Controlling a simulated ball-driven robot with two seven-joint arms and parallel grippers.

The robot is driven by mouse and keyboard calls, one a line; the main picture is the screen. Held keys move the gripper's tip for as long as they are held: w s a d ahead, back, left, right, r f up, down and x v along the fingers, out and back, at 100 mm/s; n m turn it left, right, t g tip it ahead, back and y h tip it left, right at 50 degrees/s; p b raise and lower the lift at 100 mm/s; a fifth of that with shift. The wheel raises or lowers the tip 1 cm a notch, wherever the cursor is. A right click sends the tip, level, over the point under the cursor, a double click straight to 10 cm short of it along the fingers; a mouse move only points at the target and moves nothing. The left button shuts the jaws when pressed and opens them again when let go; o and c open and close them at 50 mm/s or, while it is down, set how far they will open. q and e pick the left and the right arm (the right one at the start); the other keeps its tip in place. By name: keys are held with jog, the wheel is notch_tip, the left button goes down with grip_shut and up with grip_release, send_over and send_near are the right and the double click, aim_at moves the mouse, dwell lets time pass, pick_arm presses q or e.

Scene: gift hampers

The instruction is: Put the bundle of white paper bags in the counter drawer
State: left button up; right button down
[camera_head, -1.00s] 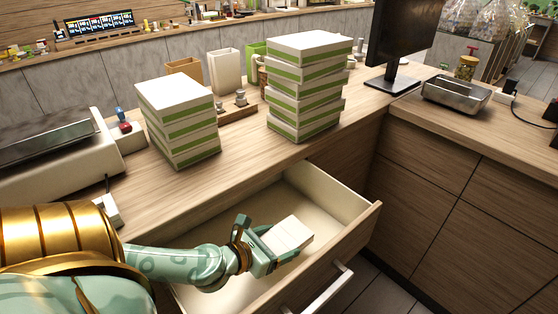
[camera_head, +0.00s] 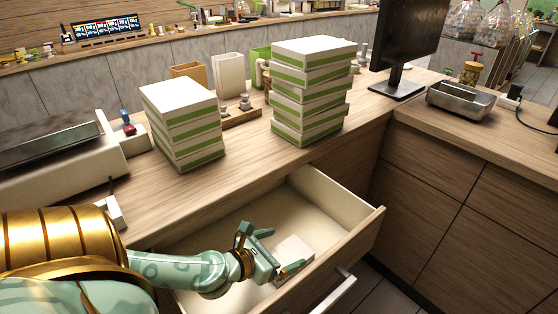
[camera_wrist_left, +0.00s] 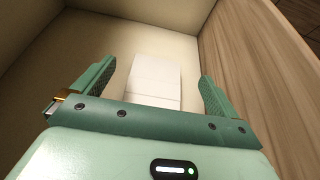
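The bundle of white paper bags (camera_head: 294,249) lies inside the open counter drawer (camera_head: 322,205), near its front wall. In the left wrist view the bundle (camera_wrist_left: 153,82) rests on the drawer floor between and beyond the two fingers, with a gap on each side. My left gripper (camera_head: 281,252) is open, just above and beside the bundle; its spread fingers also show in the left wrist view (camera_wrist_left: 154,90). Part of the bundle is hidden behind a finger in the head view. My right gripper is not in view.
Two stacks of white and green boxes, a shorter one (camera_head: 184,120) and a taller one (camera_head: 308,92), stand on the counter (camera_head: 240,174) behind the drawer. A monitor (camera_head: 408,40) and a metal tray (camera_head: 460,99) are at the right. The drawer floor around the bundle is clear.

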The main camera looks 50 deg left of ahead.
pick_arm(q)
jog(key=shift+r, duration=0.25)
jog(key=shift+r+p, duration=0.3)
jog(key=shift+r, duration=0.2)
jog(key=d+p+v, duration=0.1)
jog(key=p+v, duration=0.2)
jog(key=v, duration=0.9)
jog(key=shift+a+p, duration=0.3)
jog(key=shift+a, duration=0.15)
jog(key=shift+f, duration=0.1)
